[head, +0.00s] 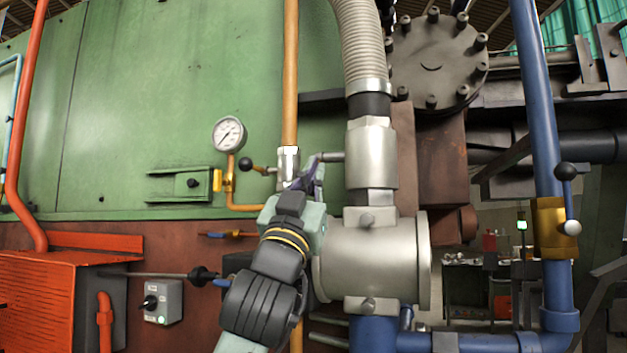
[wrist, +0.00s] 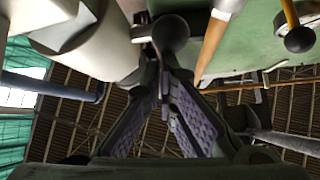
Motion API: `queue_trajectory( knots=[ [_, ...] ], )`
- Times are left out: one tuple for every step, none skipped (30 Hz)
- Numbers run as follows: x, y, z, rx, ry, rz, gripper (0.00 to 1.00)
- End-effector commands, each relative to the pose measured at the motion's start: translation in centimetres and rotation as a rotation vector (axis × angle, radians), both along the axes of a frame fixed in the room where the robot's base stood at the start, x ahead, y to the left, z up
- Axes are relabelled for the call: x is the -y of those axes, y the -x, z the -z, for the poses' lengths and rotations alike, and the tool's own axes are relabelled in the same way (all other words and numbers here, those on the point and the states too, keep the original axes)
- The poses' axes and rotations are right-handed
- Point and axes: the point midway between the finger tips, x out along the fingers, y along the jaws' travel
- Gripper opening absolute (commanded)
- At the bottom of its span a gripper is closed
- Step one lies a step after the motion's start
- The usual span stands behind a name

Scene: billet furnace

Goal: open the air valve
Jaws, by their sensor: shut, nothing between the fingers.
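My gripper (head: 317,172) is shut and empty, reaching up between the orange pipe and the grey valve body (head: 371,157) under the ribbed hose. A short metal lever (head: 332,157) sticks out left from that body towards my fingertips. In the wrist view my fingertips (wrist: 163,72) are just below a dark ball knob (wrist: 171,33), which a short stem seems to join to the pale body (wrist: 95,45). Whether they touch cannot be told. In the head view this knob is hidden by my fingers. No label shows which valve carries air.
The orange pipe (head: 290,75) with its metal fitting (head: 288,165) stands close left of my gripper. A black ball handle (head: 246,164) and a gauge (head: 229,133) are further left. A blue pipe (head: 538,100) with a brass valve (head: 549,228) stands right.

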Motion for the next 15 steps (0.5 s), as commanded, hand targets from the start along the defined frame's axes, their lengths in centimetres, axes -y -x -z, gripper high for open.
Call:
queue_trajectory(
  knots=[
    [0.1,-0.3,0.6,-0.005,0.002,0.002,0.00],
    [0.1,-0.4,0.8,-0.005,0.002,0.003,0.00],
    [0.2,-0.6,1.0,-0.005,0.002,0.003,0.00],
    [0.2,-0.7,1.1,-0.005,0.003,0.004,0.00],
    [0.2,-0.8,1.3,-0.005,0.003,0.004,0.00],
    [0.3,-1.0,1.4,-0.005,0.002,0.003,0.00],
    [0.4,-1.1,1.6,-0.005,0.002,0.003,0.00],
    [0.4,-1.2,1.7,-0.005,0.002,0.004,0.00],
    [0.5,-1.4,1.9,-0.006,0.001,0.004,0.00],
    [0.5,-1.5,2.0,-0.006,0.002,0.003,0.00],
    [0.5,-1.6,2.1,-0.006,0.001,0.002,0.00],
    [0.5,-1.8,2.2,-0.007,0.001,0.002,0.00],
    [0.6,-1.9,2.3,-0.007,0.002,0.003,0.00],
    [0.6,-2.0,2.4,-0.007,0.002,0.003,0.00],
    [0.6,-2.1,2.5,-0.008,0.002,0.003,0.00]
  ],
)
